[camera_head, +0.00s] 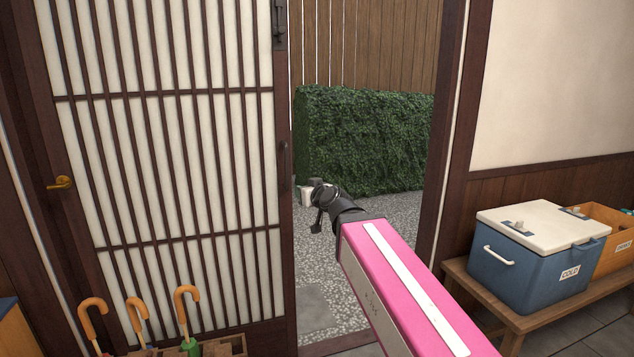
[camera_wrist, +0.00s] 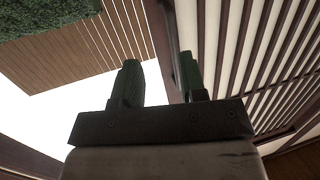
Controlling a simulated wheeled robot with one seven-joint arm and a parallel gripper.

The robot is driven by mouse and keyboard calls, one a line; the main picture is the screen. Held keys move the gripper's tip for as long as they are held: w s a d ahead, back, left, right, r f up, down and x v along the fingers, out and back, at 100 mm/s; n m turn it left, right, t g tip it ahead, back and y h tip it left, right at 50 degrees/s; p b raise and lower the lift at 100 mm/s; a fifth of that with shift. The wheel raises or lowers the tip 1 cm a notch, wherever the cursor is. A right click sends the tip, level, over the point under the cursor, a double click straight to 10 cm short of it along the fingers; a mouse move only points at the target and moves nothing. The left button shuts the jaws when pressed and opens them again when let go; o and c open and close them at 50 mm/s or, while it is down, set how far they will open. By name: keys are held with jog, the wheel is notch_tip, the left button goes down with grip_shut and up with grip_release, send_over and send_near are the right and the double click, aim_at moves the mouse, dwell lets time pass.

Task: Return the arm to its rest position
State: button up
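My arm, with its pink and white link (camera_head: 395,285), reaches from the lower right up into the open doorway. It is stretched out, not folded in. My gripper (camera_head: 317,205) is small and dark at the arm's far end, in front of the hedge and above the gravel. In the wrist view my gripper (camera_wrist: 160,75) has its two dark green fingers apart, with nothing between them. The wrist camera looks up past the fingers at a plank fence, a bright patch and the slatted screen.
A slatted sliding door (camera_head: 170,140) stands left of the opening, and a dark door post (camera_head: 448,130) right of it. Umbrellas (camera_head: 138,308) stand in a rack at lower left. A blue cooler (camera_head: 530,262) and orange crate (camera_head: 608,225) sit on a wooden bench (camera_head: 500,308) at right.

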jog(key=d+f+m+g+h, duration=0.15)
jog(key=d+f+g, duration=0.35)
jog(key=f, duration=0.9)
jog(key=s+d+f+m+g+h, duration=0.2)
jog(key=s+d+f, duration=0.4)
jog(key=d+f, duration=0.4)
jog(key=s+d+f+m+g+h, duration=0.2)
jog(key=s+d+f+g+h, duration=0.3)
jog(key=d+f, duration=0.5)
notch_tip(320, 180, down, 4)
jog(key=shift+s+f+m+g, duration=0.1)
jog(key=shift+s+m+g, duration=0.25)
jog(key=shift+s+g, duration=0.6)
jog(key=shift+d, duration=0.1)
